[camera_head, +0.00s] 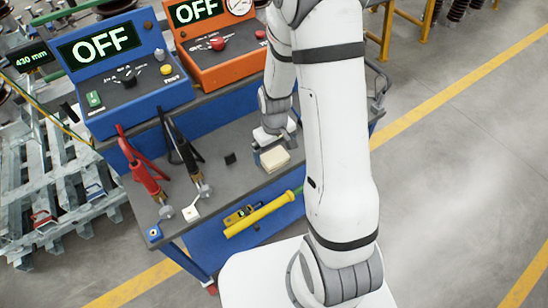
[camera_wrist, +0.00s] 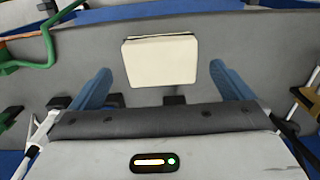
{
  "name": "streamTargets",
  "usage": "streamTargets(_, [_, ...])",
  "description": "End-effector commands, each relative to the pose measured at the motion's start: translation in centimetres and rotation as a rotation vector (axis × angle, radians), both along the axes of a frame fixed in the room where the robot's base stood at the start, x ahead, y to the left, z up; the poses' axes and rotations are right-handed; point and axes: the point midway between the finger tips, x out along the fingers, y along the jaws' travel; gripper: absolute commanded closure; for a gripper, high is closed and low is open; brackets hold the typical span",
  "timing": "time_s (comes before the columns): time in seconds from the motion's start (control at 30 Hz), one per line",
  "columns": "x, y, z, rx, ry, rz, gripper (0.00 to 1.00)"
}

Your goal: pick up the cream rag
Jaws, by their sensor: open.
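The cream rag (camera_head: 274,158) is a folded, pale square pad lying on the grey bench top, near its front edge. In the wrist view the cream rag (camera_wrist: 160,61) shows from above, ahead of my gripper and between the lines of its two blue fingers. My gripper (camera_wrist: 160,82) is open, with one finger on each side and nothing held. In the head view my gripper (camera_head: 268,143) is just behind and above the rag, partly hidden by the arm. I cannot tell whether the fingers touch the bench.
Blue (camera_head: 115,75) and orange (camera_head: 212,45) control boxes stand behind. A yellow tube (camera_head: 260,214) is at the bench front.

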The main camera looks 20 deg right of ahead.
Motion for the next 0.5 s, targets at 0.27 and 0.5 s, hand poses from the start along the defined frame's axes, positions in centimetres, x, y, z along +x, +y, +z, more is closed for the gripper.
streamTargets(0.27, [-0.2, 0.1, -3.0, 0.0, 0.003, 0.0, 0.0])
streamTargets(0.5, [-0.2, 0.1, -3.4, 0.0, 0.0, 0.001, 0.0])
